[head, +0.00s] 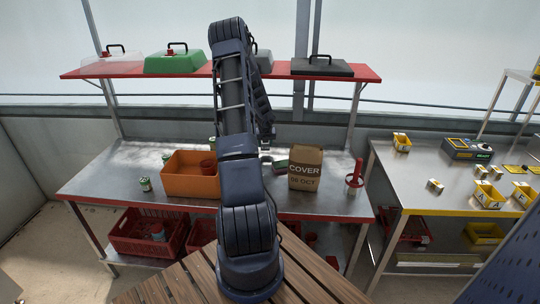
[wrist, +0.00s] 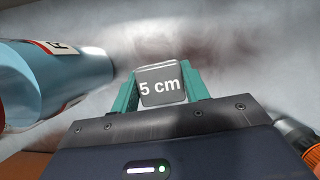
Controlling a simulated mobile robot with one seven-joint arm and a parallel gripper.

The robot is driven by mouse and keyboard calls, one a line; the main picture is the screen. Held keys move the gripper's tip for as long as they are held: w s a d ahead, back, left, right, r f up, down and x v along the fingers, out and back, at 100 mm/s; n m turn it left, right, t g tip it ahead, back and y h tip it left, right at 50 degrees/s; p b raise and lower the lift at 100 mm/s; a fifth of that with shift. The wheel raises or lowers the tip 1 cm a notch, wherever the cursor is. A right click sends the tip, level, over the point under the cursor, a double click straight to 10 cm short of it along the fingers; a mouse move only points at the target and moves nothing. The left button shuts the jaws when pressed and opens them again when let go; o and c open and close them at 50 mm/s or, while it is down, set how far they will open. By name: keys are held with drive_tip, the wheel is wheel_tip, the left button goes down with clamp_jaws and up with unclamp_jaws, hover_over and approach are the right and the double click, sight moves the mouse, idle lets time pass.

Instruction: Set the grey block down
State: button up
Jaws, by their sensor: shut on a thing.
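My gripper (wrist: 162,88) has two teal fingers shut on the grey block (wrist: 161,86), which is marked "5 cm". The block sits between the fingertips with its marked face towards the wrist camera. Behind it is a blurred grey surface that looks like the metal worktop (head: 110,180). I cannot tell whether the block touches that surface. In the head view my arm stands across the middle of the bench, and the fingers and block cannot be made out there.
A blue cylinder (wrist: 70,80) with a label lies close left of the fingers. An orange-tipped thing (wrist: 296,132) is at the right. A shelf (head: 190,71) hangs above.

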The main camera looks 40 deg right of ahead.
drive_tip(key=d, duration=0.1)
drive_tip(key=d+m, duration=0.1)
drive_tip(key=shift+s+d+f, duration=0.3)
drive_tip(key=shift+d, duration=0.1)
drive_tip(key=shift+d+f+m, duration=0.1)
drive_tip(key=shift+f+m, duration=0.05)
drive_tip(key=shift+m, duration=0.15)
drive_tip(key=shift+f, duration=1.35)
drive_tip(key=o, duration=1)
drive_tip(key=shift+f, duration=0.1)
drive_tip(key=shift+o, duration=0.2)
drive_tip(key=v, duration=1.2)
drive_tip(key=shift+a, duration=0.2)
drive_tip(key=shift+w, duration=0.15)
